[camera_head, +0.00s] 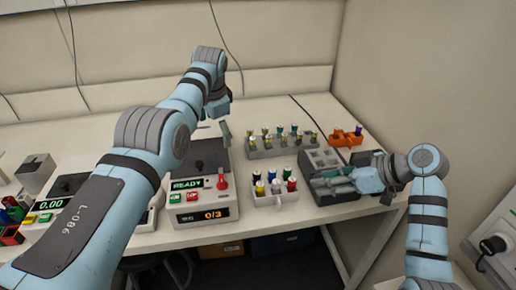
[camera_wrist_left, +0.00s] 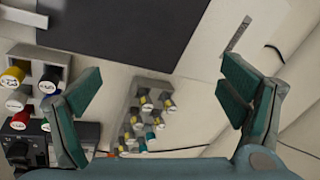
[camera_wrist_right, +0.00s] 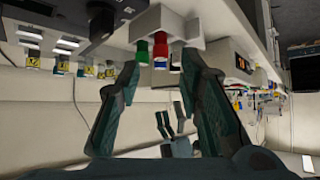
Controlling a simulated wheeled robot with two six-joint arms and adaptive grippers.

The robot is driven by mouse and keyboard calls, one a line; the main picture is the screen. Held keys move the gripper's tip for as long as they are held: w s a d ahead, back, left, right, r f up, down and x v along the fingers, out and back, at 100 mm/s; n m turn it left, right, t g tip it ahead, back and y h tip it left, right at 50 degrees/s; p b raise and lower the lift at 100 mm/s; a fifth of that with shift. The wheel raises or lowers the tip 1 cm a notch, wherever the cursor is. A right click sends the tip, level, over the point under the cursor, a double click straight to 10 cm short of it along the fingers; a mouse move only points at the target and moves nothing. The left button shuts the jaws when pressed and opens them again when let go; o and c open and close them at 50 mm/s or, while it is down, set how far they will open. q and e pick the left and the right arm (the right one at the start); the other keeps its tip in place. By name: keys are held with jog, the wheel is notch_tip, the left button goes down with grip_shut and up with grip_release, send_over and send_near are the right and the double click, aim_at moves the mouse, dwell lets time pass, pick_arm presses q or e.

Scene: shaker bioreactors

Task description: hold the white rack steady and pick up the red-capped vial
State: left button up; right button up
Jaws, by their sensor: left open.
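The white rack (camera_head: 268,201) stands near the table's front edge, holding several vials with coloured caps. The red-capped vial (camera_head: 276,187) is upright in it among yellow, blue and green caps; it also shows in the left wrist view (camera_wrist_left: 21,120) and the right wrist view (camera_wrist_right: 160,50). My right gripper (camera_head: 324,183) is to the right of the rack, pointing at it. Its fingers are apart and empty, with the rack beyond the fingertips in the right wrist view. My left gripper (camera_head: 225,128) is behind and left of the rack, above the table, open and empty.
A dark grey box (camera_head: 338,198) lies under the right gripper. An orange holder (camera_head: 342,138) is at the back right.

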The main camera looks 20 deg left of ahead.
pick_arm(q)
jog(key=s+d+m+g+h, duration=0.1)
jog(key=s+d+m+g, duration=0.15)
jog(key=d, duration=0.45)
jog(key=s+d+m+g+h, duration=0.15)
jog(key=s+d, duration=0.25)
jog(key=d, duration=0.4)
jog(key=shift+m+t+y, duration=0.4)
jog(key=shift+y, duration=0.05)
jog(key=f, duration=1.3)
jog(key=shift+s+a+f, duration=0.1)
jog(key=shift+a+f, duration=0.1)
jog(key=shift+f, duration=0.15)
